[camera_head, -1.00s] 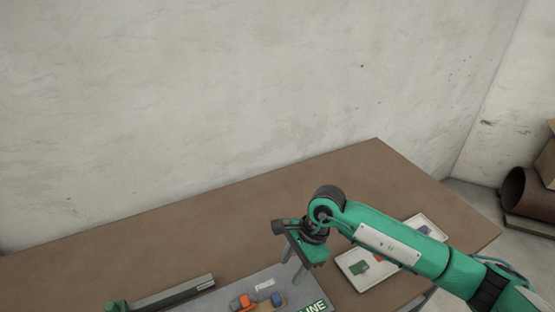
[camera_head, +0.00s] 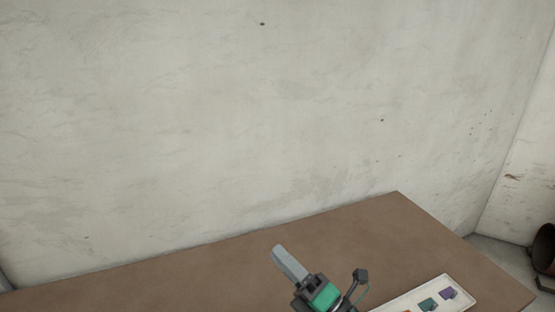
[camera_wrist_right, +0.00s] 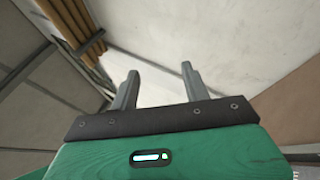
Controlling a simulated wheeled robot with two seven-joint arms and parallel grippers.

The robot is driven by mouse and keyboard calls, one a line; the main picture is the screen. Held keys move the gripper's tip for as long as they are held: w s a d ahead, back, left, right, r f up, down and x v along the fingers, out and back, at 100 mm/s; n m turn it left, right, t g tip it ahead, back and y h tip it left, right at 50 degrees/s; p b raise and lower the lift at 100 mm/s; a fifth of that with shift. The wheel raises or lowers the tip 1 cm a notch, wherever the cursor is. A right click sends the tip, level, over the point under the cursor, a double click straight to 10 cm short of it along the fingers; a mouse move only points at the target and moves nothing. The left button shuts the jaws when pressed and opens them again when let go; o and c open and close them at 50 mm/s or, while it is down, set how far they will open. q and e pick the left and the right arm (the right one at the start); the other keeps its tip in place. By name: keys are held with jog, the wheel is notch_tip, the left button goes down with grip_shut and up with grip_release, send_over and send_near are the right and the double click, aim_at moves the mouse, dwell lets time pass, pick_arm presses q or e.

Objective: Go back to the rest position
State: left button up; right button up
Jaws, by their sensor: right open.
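My right gripper (camera_head: 290,264) is at the bottom middle of the head view, above the brown table, with its finger pointing up and left. In the right wrist view its two grey fingers (camera_wrist_right: 160,88) stand apart with nothing between them, so it is open and empty. My left gripper is in no view.
The brown table (camera_head: 380,235) runs along a pale wall (camera_head: 200,130). A white tray (camera_head: 395,303) with small coloured blocks, among them a teal one (camera_head: 428,304) and a purple one (camera_head: 448,294), lies right of my gripper. A dark round pipe (camera_head: 545,248) is at the far right.

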jog(key=w+d+f+m+t+h, duration=0.1)
jog(key=d+f+m+t+h, duration=0.1)
jog(key=d+f+m+h, duration=0.5)
jog(key=w+d+f+m+t+h, duration=0.1)
jog(key=d+m+t+h, duration=0.1)
jog(key=d+m+h, duration=0.75)
jog(key=s+d+f+m+g+h, duration=0.25)
jog(key=s+f+m+g, duration=0.35)
jog(key=f+m, duration=0.4)
jog(key=s+d+f+m+g+y, duration=0.1)
jog(key=s+f+m+g, duration=0.1)
jog(key=s+f+g, duration=0.55)
jog(key=s+d+f+m+g, duration=0.2)
jog(key=s+f, duration=0.2)
jog(key=s, duration=0.6)
notch_tip(320, 180, down, 29)
jog(key=g, duration=0.1)
jog(key=s+d+f+g, duration=0.1)
jog(key=s+d+f, duration=0.2)
jog(key=s+f, duration=1.6)
jog(key=shift+s+f, duration=0.25)
jog(key=shift+f, duration=0.7)
